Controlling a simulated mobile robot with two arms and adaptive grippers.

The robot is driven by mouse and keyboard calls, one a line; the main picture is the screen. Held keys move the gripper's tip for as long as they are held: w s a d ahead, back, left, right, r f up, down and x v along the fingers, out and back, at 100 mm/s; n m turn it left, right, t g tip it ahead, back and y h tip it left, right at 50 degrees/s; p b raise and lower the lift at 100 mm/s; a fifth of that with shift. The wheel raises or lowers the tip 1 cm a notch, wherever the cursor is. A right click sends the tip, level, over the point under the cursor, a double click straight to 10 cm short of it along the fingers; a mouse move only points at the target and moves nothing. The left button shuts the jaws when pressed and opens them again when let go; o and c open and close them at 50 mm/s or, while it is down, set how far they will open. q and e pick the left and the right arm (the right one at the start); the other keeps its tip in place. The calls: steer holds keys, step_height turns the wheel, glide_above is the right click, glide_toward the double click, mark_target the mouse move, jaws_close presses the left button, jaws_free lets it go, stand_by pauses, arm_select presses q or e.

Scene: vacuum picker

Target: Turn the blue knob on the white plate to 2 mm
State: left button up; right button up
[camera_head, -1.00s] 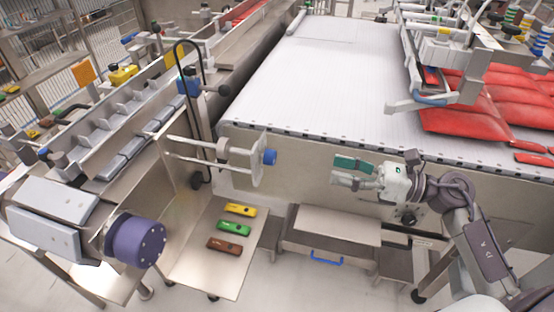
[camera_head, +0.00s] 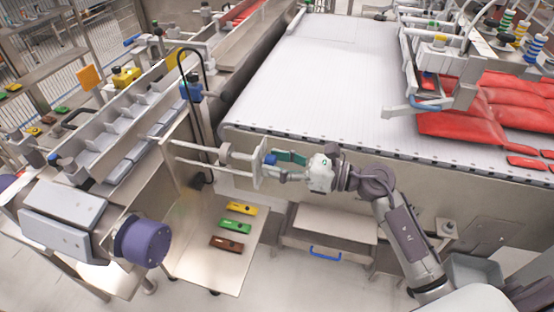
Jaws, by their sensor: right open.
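The blue knob (camera_head: 270,159) sits on the right face of the upright white plate (camera_head: 258,174), at the end of two horizontal rods left of the conveyor. My right gripper (camera_head: 279,166) comes in from the right and is open, with one green-padded finger above and one finger below. Its fingertips are at the knob, which is partly hidden by them. I cannot tell whether they touch it. No scale mark on the knob or plate is readable. My left gripper is out of view; only purple and grey links of my left arm show at lower left.
A metal shelf (camera_head: 190,262) below the plate holds yellow (camera_head: 242,208), green (camera_head: 236,226) and brown (camera_head: 227,243) pieces. The white conveyor (camera_head: 320,90) lies behind my gripper, with red packs (camera_head: 460,127) at right. A black bent hose (camera_head: 205,100) stands behind the rods.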

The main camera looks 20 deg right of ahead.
jaws_close()
stand_by(0.3)
steer(key=shift+r+m+p, duration=0.15)
steer(key=shift+m+p, duration=0.8)
steer(key=shift+m, duration=0.15)
steer(key=m+p, duration=0.2)
steer(key=m, duration=0.1)
steer(key=shift+m+p, duration=0.35)
steer(key=shift+m, duration=0.05)
steer(key=m+p, duration=0.2)
steer(key=m, duration=0.1)
steer(key=shift+m+p, duration=0.85)
steer(key=shift+m, duration=0.45)
